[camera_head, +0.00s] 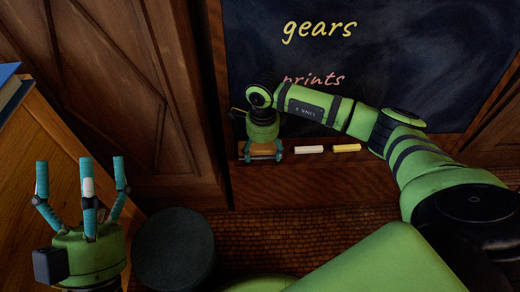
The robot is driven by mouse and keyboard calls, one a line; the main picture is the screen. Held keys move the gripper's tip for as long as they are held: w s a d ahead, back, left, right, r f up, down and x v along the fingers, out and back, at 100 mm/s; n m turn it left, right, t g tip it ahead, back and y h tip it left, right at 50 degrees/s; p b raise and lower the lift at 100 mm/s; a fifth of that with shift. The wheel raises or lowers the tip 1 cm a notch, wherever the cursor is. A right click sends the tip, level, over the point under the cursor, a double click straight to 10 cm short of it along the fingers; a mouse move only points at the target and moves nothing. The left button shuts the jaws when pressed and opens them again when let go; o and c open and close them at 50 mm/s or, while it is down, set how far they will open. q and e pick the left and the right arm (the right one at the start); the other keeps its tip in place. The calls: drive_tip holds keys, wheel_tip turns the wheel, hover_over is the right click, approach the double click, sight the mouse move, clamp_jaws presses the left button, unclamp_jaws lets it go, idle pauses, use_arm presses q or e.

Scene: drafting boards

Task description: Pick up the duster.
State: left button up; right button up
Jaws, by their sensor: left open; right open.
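The duster (259,154) is a brown block on the wooden ledge under the blackboard, at the ledge's left end. My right gripper (263,157) is at the duster, pointing down, with its fingers spread around it. The gripper's body hides the duster's upper part, and I cannot tell whether the fingers touch it. My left gripper (88,175) is at the lower left with its fingers pointing up, open and empty, far from the duster.
A white chalk (309,149) and a yellow chalk (346,148) lie on the ledge (400,155) right of the duster. The blackboard (400,45) rises behind. A dark round stool-like object (174,248) stands near my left gripper. A blue book (9,73) lies on a wooden surface (35,150) at left.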

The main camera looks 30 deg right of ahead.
sight(263, 148)
drive_tip(key=c, duration=1.1)
use_arm(q)
drive_tip(key=shift+w, duration=0.1)
use_arm(e)
drive_tip(key=shift+r, duration=0.2)
